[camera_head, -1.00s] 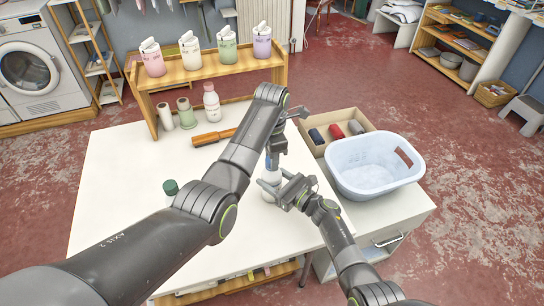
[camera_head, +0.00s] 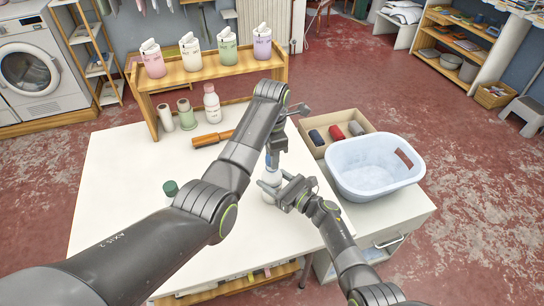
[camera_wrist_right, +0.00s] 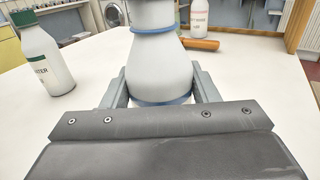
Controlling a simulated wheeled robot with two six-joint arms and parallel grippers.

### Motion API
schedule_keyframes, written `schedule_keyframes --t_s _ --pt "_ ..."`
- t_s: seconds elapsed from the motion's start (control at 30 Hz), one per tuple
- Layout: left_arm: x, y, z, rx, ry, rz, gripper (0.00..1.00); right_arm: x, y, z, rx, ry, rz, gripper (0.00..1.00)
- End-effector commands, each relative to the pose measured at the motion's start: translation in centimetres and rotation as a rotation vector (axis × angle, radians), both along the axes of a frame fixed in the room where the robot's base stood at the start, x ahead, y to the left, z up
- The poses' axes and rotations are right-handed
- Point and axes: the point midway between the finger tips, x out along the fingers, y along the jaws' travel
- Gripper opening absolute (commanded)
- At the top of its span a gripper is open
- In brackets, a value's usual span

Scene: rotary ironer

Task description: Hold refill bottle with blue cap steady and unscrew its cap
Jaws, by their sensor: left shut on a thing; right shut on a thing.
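The white refill bottle (camera_head: 270,183) stands on the white table, partly hidden by my grippers. It also fills the middle of the right wrist view (camera_wrist_right: 160,65), upright, with blue bands around it. My right gripper (camera_head: 284,189) is shut around the bottle's body, with one finger on each side in the wrist view. My left gripper (camera_head: 274,157) comes down from above and is shut on the blue cap, of which only a little blue shows below the fingers. The cap's top is hidden, so I cannot tell how far it has turned.
A green-capped bottle (camera_wrist_right: 45,58) stands at left in the wrist view. At the table's back are a white bottle (camera_head: 212,104), rolls (camera_head: 186,114) and an orange-brown tool (camera_head: 212,139). A light-blue basket (camera_head: 350,180) and a cardboard box (camera_head: 320,147) lie right.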

Motion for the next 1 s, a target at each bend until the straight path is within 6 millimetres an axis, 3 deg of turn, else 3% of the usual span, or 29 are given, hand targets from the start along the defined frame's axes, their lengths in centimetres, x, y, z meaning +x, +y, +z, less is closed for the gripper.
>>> schedule_keyframes --t_s 0.67,1.0 --pt "0.0 0.0 1.3 0.000 -0.001 0.000 0.05 0.0 0.0 -0.1 -0.001 0.001 -0.001 0.00" --pt "0.0 0.0 4.8 0.000 -0.001 0.001 0.05 0.0 0.0 -0.1 -0.001 0.001 -0.001 0.00"
